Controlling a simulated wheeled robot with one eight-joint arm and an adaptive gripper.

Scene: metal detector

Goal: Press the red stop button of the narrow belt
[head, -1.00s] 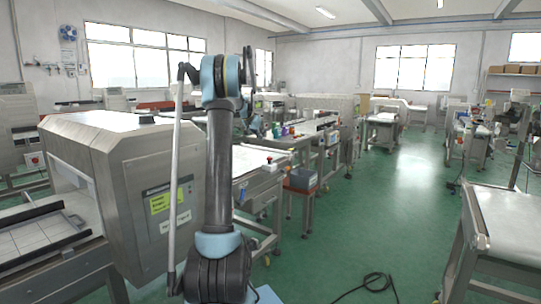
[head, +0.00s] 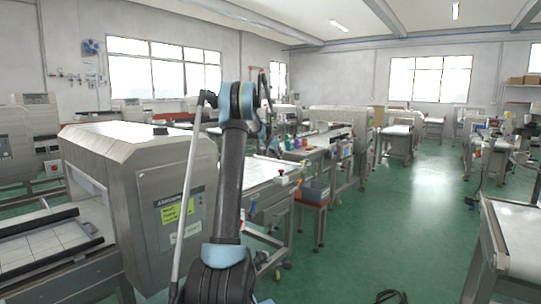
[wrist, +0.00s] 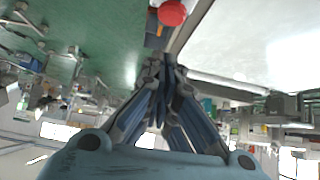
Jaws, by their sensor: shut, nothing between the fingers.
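The red stop button (wrist: 172,13) shows as a round red knob at the top of the wrist view, beside the edge of a pale belt (wrist: 250,40). In the head view a small red button (head: 281,172) sits at the near right corner of a narrow white-topped belt (head: 262,174). My gripper (wrist: 168,62) is shut and empty. In the wrist view its fingertips are below the button in the picture, with a visible gap between them. In the head view my arm hides part of the belt, and the fingers are hard to make out.
A large metal detector housing (head: 150,190) stands left of my arm. Another pale belt table (head: 515,235) is at the right edge. Green floor (head: 400,220) is clear between them.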

